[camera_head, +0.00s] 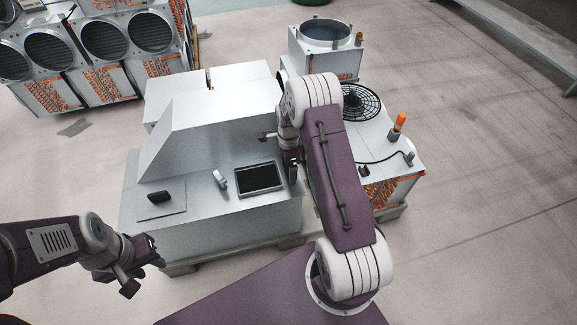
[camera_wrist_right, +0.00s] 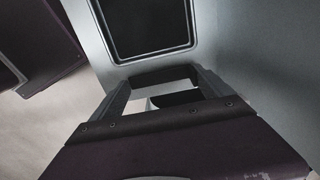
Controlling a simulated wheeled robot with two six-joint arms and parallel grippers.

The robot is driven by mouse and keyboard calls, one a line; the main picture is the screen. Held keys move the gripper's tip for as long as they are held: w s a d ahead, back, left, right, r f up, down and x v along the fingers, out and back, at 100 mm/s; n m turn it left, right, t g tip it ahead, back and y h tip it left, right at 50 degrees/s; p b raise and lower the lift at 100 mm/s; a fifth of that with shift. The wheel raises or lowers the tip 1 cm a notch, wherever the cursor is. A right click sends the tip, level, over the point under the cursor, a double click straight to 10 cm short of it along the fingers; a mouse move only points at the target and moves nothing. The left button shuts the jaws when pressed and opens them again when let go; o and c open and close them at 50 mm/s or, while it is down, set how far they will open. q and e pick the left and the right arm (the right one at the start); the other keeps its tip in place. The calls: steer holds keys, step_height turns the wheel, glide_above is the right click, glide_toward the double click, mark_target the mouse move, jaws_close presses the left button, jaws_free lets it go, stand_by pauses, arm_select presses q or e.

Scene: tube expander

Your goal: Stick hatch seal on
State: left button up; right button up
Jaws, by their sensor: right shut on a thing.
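A dark rectangular panel with a black rounded border (camera_head: 261,180) lies on the grey machine's top (camera_head: 225,212). It also shows at the top of the right wrist view (camera_wrist_right: 145,25); I cannot tell whether the border is the seal or part of the hatch. My right gripper (camera_head: 293,168) is beside the panel's right edge, mostly hidden by its own arm. In the right wrist view its fingers (camera_wrist_right: 160,90) are shut on a small dark thing (camera_wrist_right: 175,99), not clearly identifiable. My left gripper (camera_head: 147,266) hangs off the machine's front left, apart from it; its opening is unclear.
A small pale part (camera_head: 219,180) and a plate with a black handle (camera_head: 160,198) are left of the panel. A sloped grey housing (camera_head: 205,135) rises behind. A fan unit with an orange lamp (camera_head: 399,122) stands to the right. The floor at far right is clear.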

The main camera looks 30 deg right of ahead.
steer(key=shift+f, duration=0.5)
stand_by(0.6)
steer(key=o, duration=1)
steer(key=shift+r, duration=0.1)
step_height(320, 180, up, 8)
steer(key=p, duration=0.3)
steer(key=shift+r, duration=0.45)
